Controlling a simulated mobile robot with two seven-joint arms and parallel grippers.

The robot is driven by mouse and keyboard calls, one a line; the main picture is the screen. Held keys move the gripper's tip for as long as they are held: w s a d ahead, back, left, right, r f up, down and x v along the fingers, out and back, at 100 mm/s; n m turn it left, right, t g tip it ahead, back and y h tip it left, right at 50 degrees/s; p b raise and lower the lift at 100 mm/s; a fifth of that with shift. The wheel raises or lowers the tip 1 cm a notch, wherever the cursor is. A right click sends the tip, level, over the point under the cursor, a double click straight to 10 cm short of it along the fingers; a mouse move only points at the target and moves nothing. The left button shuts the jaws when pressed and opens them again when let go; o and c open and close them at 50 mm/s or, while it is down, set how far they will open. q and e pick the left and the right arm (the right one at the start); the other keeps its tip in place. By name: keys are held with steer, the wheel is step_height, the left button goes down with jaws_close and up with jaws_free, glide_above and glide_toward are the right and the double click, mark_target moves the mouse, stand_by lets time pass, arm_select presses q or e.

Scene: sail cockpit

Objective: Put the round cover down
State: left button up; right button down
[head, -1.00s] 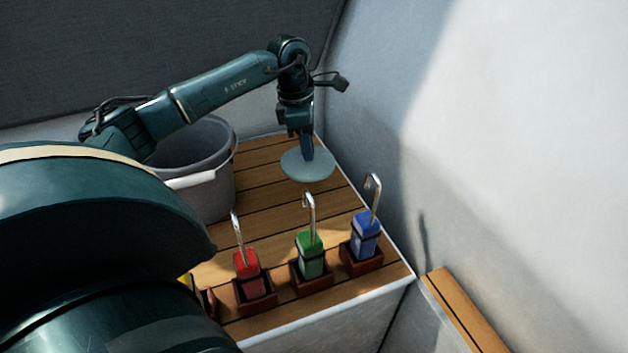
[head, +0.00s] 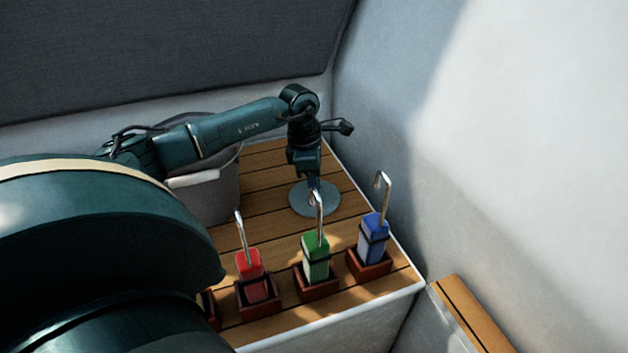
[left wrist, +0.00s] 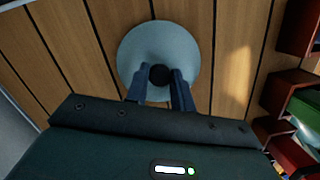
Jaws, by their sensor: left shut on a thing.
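The round cover (head: 301,202) is a pale grey-blue disc at the far right part of the slatted wooden top. It also shows in the left wrist view (left wrist: 186,50), with a dark round knob (left wrist: 160,76) at its middle. My left gripper (head: 314,184) points down over the disc. In the left wrist view its two blue fingers (left wrist: 160,80) are shut on the knob. The disc appears flat and at or very close to the slats; I cannot tell whether it touches them. My right gripper is not in view.
Red (head: 250,265), green (head: 316,258) and blue (head: 373,240) blocks with metal hooks stand in brown holders along the front edge. A grey bucket (head: 213,195) stands left of the cover. A pale wall (head: 480,150) rises at the right.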

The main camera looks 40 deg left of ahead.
mark_target(306, 194)
arm_select(q)
steer(key=shift+f, duration=0.15)
steer(key=o, duration=1)
steer(key=shift+r, duration=0.35)
step_height(306, 194, up, 12)
steer(key=s+a+p, duration=0.1)
steer(key=p, duration=0.2)
steer(key=shift+a+f+p, duration=0.15)
steer(key=shift+f+p, duration=0.05)
steer(key=shift+p, duration=0.1)
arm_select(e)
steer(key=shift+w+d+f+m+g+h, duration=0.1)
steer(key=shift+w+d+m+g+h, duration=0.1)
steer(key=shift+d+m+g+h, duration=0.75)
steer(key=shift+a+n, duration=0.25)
